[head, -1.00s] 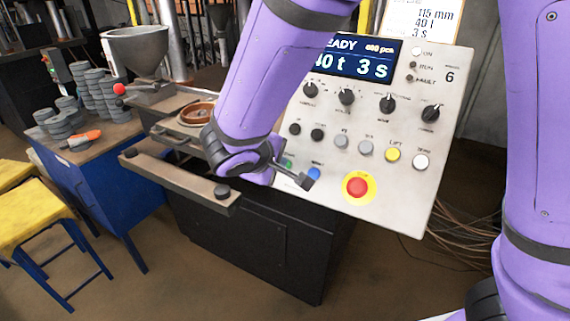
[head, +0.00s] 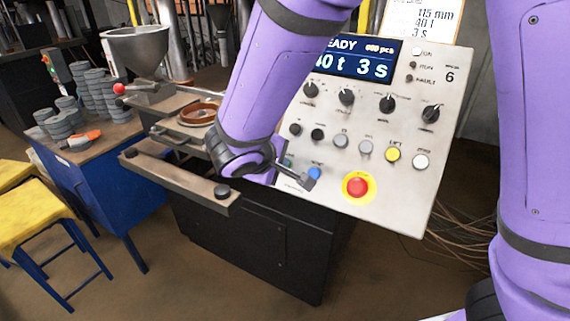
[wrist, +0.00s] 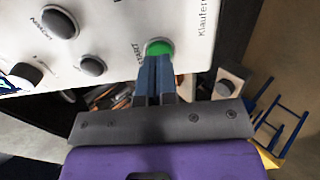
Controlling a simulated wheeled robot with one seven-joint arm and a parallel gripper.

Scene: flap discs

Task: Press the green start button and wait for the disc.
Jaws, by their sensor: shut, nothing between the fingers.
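In the head view my purple arm hides most of that spot; only a sliver of green-teal (head: 288,163) shows beside the wrist. The panel's display (head: 355,58) ends in "EADY" and reads "40 t 3 s". No finished disc can be made out at the press.
A red emergency button (head: 357,187) on yellow, a blue button (head: 314,173) and a yellow button (head: 392,154) sit close by on the panel. A brown ring (head: 198,114) lies on the press at left. Grey disc stacks (head: 95,92) stand on the blue bench.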

